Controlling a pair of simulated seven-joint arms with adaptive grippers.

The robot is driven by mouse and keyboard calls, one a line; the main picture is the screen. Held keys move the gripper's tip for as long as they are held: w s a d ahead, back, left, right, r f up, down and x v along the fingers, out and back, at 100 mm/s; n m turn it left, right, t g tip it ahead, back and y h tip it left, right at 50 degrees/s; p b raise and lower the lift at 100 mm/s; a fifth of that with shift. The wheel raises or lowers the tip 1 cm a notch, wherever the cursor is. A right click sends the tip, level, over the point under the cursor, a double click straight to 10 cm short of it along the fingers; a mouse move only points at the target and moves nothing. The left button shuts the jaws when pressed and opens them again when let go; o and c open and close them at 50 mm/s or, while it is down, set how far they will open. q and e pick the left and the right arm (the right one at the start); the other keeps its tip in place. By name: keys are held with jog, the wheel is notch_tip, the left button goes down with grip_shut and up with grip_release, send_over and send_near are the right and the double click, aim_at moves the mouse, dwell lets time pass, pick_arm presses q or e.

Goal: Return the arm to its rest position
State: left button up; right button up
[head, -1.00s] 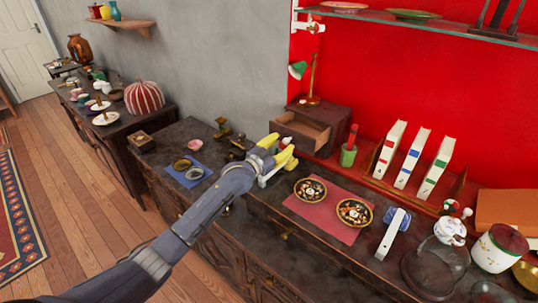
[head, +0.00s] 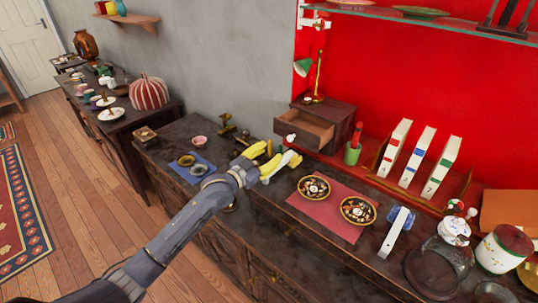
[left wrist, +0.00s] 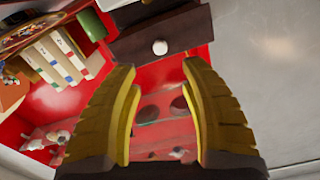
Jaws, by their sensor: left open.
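My left arm reaches in from the lower left in the head view. Its gripper (head: 281,155) has yellow fingers, spread apart with nothing visible between them. It is over the dark cabinet top, in front of and slightly left of a small wooden box with a pulled-out drawer (head: 303,134). In the left wrist view the two fingers (left wrist: 158,70) stand apart. A dark drawer front with a white knob (left wrist: 160,47) shows beyond their tips. My right gripper is not in view.
Two patterned plates (head: 314,187) lie on a red mat (head: 325,218) right of the gripper. A blue mat (head: 183,173) with small dishes lies left. White books (head: 417,156), a green cup (head: 352,154) and a green-shaded lamp (head: 303,67) stand behind. Open floor (head: 85,200) is at left.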

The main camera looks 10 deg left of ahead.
pick_arm(q)
jog(key=a+f+g+y, duration=0.1)
jog(key=a+f+y, duration=0.55)
jog(key=a, duration=0.85)
jog(key=a+f+g+y, duration=0.1)
jog(key=a+f+y, duration=0.3)
jog(key=a+f, duration=0.8)
jog(key=s+a+f+g+y, duration=0.1)
jog(key=s+a+f+g, duration=0.1)
jog(key=s+a+f, duration=0.55)
jog(key=s+d+f+n+g, duration=0.2)
jog(key=s+d+f+g, duration=0.15)
jog(key=s+f, duration=1.1)
jog(key=s+d+f+n+g, duration=0.15)
jog(key=s+d+f, duration=0.25)
jog(key=s+f, duration=1)
jog(key=s+d+f+g+h, duration=0.1)
jog(key=s+d+f, duration=0.4)
jog(key=s, duration=0.5)
jog(key=s+d+f+n+g, duration=0.1)
jog(key=s+d+f, duration=0.4)
jog(key=s, duration=0.6)
jog(key=s+d+f+g+h, duration=0.1)
jog(key=s+d+f+g, duration=0.2)
jog(key=s, duration=0.8)
jog(key=d+f, duration=0.2)
jog(key=d, duration=0.1)
jog(key=shift+s+d+f+h, duration=0.15)
jog(key=shift+f+h, duration=0.2)
jog(key=shift+f, duration=0.05)
